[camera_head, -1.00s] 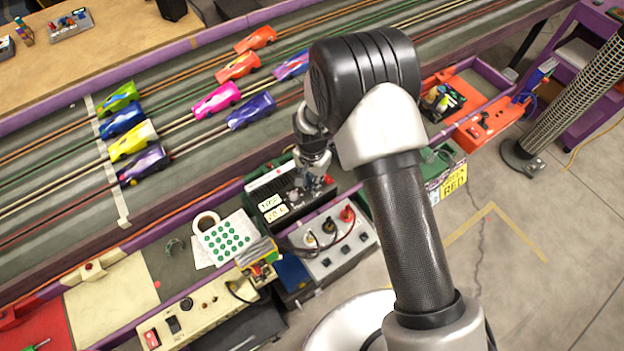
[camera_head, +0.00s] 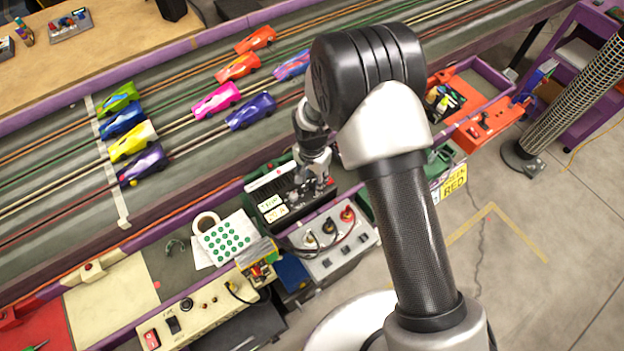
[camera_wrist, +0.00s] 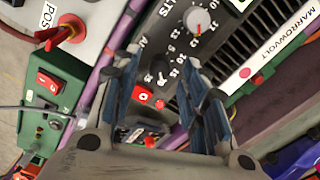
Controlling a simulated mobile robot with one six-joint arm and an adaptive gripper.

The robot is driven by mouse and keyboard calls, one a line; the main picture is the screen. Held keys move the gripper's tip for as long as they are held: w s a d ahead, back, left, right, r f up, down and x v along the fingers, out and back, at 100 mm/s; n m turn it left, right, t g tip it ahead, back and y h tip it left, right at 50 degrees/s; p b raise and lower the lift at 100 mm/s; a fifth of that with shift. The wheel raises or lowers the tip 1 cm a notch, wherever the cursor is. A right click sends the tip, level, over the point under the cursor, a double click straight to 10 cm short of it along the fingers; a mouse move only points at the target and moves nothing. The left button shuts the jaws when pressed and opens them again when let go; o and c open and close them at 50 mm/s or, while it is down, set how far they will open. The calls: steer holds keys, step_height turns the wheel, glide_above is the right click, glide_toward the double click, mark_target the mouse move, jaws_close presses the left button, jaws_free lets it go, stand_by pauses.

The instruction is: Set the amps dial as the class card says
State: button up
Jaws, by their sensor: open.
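The black power supply (camera_head: 262,186), lettered MARROWVOLT in the wrist view, stands beside the track. Its dark amps dial (camera_wrist: 160,71) shows on the front panel in the wrist view, with numbers around it. My gripper (camera_wrist: 162,60) is open, with one finger on each side of this dial; I cannot tell whether they touch it. The dial's pointer is too unclear to read. A pale volts dial (camera_wrist: 199,20) sits above it. In the head view my gripper (camera_head: 308,188) is over the supply and hides part of its panel. I cannot pick out the class card for certain.
A red switch (camera_wrist: 142,94) and small red button (camera_wrist: 160,104) lie close to the amps dial. A grey box (camera_head: 335,245) with terminals and cables stands in front of the supply. Several toy cars stand on the track (camera_head: 60,190) behind. A green-dotted sheet (camera_head: 227,238) lies left.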

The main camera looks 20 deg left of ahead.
mark_target(312, 184)
step_height(312, 184, up, 11)
steer(key=shift+f, duration=0.15)
stand_by(0.5)
